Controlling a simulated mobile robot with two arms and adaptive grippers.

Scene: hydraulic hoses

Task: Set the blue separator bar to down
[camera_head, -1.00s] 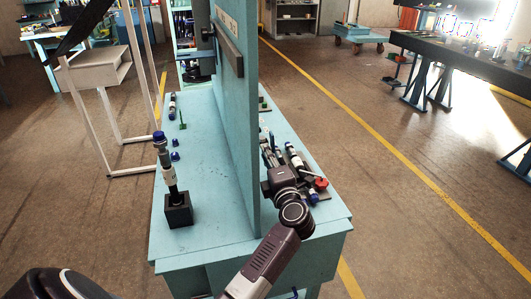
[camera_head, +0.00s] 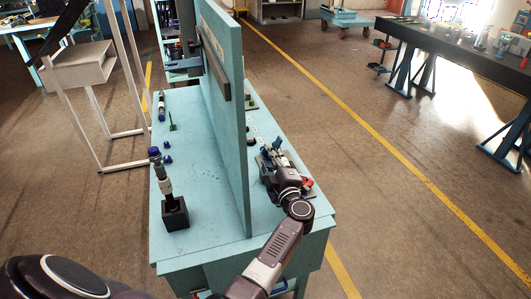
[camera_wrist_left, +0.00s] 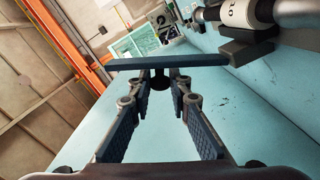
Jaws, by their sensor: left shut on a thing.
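In the left wrist view, the blue separator bar (camera_wrist_left: 130,65) is a slate-blue bar lying across the picture just beyond my fingertips. My left gripper (camera_wrist_left: 168,80) is at the bar's middle, its two padded fingers drawn together at the tips and shut on it. A dark round part shows between the fingers. In the head view, my left gripper (camera_head: 276,165) is over the hydraulic assembly (camera_head: 290,159) to the right of the upright panel and hides much of it. The bar cannot be made out clearly there. My right gripper is not in view.
The tall teal panel (camera_head: 222,120) divides the teal table (camera_head: 195,215) close to my left gripper. A fitting stands in a black block (camera_head: 175,214) left of the panel. A red part (camera_head: 307,181) lies beside my gripper.

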